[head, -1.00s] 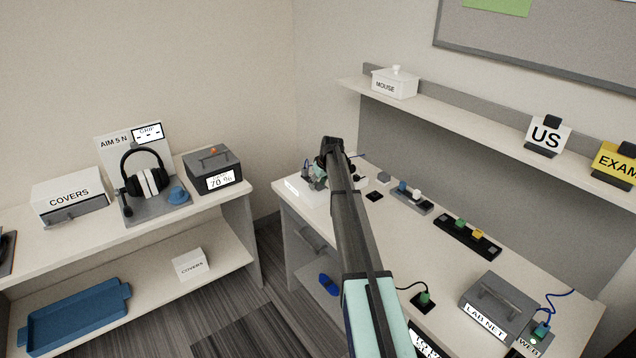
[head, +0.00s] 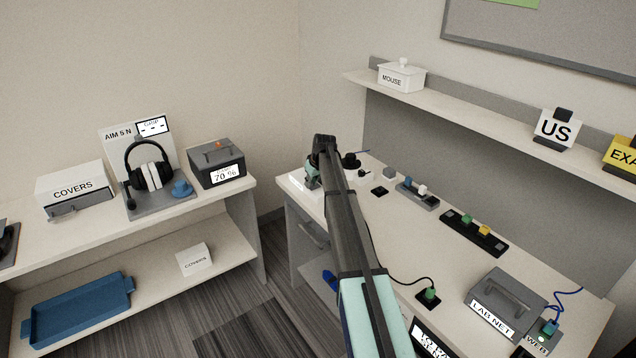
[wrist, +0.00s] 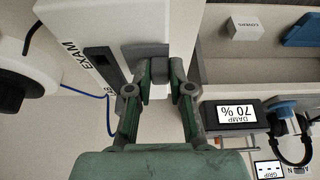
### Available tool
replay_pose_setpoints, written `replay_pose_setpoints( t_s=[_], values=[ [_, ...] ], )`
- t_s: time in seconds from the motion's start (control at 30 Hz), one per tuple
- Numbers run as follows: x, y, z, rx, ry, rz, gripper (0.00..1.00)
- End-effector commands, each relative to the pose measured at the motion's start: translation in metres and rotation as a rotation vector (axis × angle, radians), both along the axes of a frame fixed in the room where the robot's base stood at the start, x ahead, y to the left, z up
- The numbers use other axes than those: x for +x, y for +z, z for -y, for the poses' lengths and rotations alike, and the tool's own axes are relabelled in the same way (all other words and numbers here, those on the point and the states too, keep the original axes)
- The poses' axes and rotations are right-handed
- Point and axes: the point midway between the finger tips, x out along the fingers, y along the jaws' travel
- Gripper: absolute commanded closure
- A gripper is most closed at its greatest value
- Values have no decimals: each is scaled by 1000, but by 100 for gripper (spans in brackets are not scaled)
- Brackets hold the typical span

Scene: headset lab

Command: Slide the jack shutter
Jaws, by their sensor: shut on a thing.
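In the wrist view, a white housing labelled EXAM (wrist: 135,25) lies ahead of my gripper, with a dark slot-like strip (wrist: 103,68) along its left side. My gripper (wrist: 161,78) has its two fingertips closed on a small grey tab (wrist: 160,56) at the housing's face, which I take to be the jack shutter's grip. In the head view, my gripper (head: 312,180) is at the left end of the desk beside the white housing (head: 298,186). My arm hides much of both there. How far the shutter stands open cannot be told.
A black round object (head: 351,160) stands close behind the gripper, with a blue cable near it. A connector strip (head: 417,196) and a black block row (head: 472,236) lie to the right. A DAMP box (head: 217,165) stands on the left bench, across a gap.

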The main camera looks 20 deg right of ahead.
Motion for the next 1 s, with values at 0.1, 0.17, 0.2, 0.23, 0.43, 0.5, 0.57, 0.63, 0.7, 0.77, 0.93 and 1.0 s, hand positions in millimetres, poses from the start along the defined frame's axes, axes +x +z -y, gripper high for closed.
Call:
replay_pose_setpoints(
  t_s=[0.1, 0.17, 0.2, 0.23, 0.43, 0.5, 0.57, 0.63, 0.7, 0.77, 0.93, 1.0],
  values=[
    [-1, -1, -4, 8, 3, -4, 100],
    [-1, -1, -4, 9, 3, -5, 100],
    [-1, -1, -4, 9, 3, -5, 100],
    [-1, -1, -5, 9, 3, -5, 69],
    [-1, -1, -3, 7, 2, -4, 54],
    [-1, -1, -3, 7, 2, -4, 54],
    [-1, 0, -3, 6, 2, -3, 54],
    [-1, 1, -2, 6, 2, -3, 54],
    [-3, 5, -2, 6, 1, -2, 54],
    [-5, 11, -2, 6, 1, -2, 54],
    [-16, 36, 0, 6, 1, -1, 54],
    [-21, 49, 1, 5, 2, -1, 54]
  ],
)
